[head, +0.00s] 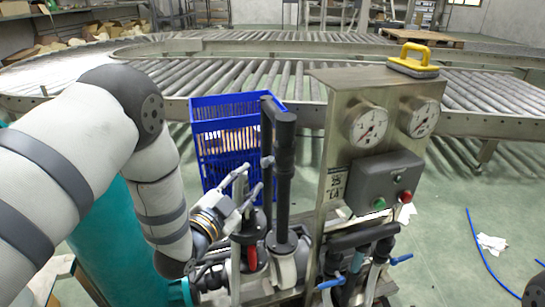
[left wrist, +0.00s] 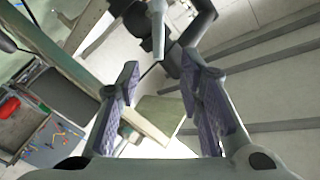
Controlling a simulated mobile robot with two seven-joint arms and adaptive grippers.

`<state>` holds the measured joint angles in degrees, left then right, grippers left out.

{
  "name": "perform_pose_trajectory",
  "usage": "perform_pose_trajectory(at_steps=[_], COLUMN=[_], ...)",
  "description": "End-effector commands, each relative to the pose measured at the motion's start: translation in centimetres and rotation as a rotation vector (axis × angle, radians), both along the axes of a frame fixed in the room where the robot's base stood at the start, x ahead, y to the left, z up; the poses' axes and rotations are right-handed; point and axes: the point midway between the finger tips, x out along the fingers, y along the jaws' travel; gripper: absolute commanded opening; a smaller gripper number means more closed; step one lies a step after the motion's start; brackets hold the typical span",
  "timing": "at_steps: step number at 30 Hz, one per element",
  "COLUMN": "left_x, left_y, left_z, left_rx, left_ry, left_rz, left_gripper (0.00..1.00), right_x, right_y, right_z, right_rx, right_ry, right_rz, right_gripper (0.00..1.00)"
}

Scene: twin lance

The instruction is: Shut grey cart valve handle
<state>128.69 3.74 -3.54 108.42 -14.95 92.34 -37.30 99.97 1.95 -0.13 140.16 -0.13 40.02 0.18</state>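The cart (head: 335,150) stands right of centre in the head view, with a steel gauge panel and dark pipes. In the left wrist view a pale grey lever (left wrist: 158,30), which looks like the grey valve handle, points down from the top beside dark pipework (left wrist: 195,22). My left gripper (head: 246,187) is beside the cart's upright black pipes in the head view. Its fingers are spread and empty in the left wrist view (left wrist: 165,103), with the lever beyond the tips and apart from them. The handle is hard to pick out in the head view. My right gripper is not visible.
A blue crate (head: 222,125) stands behind my left gripper. A roller conveyor (head: 280,75) runs behind the cart. A red handle (head: 252,258) and a blue handle (head: 401,259) are low on the cart. A blue hose (head: 485,250) lies on the floor at right.

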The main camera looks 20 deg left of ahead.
Motion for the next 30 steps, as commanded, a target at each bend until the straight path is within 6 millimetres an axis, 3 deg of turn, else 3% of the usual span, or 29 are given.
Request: perform_pose_trajectory(at_steps=[6, 12, 17, 24, 28, 30], left_x=[5.3, 9.3, 10.6, 10.7, 10.7, 10.7], left_y=[-1.0, -1.8, -2.0, -2.0, -2.0, -2.0], left_z=[-0.5, -0.5, -0.3, -0.2, -0.2, -0.2], left_rx=[0.0, -0.002, -0.002, -0.002, -0.002, -0.002], left_ry=[0.003, 0.005, 0.005, 0.005, 0.005, 0.005], left_rz=[-0.002, 0.0, 0.0, 0.0, 0.0, 0.0], left_gripper=[0.34, 0.34, 0.34, 0.34, 0.04, 0.0], right_x=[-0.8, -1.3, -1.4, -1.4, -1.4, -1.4], right_y=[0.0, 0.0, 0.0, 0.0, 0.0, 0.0], right_z=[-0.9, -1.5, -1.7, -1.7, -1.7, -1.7], right_rx=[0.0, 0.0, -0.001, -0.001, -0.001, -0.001], right_ry=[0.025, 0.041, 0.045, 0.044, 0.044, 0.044], right_rz=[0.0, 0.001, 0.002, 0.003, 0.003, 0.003], right_gripper=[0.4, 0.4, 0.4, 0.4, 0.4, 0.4])
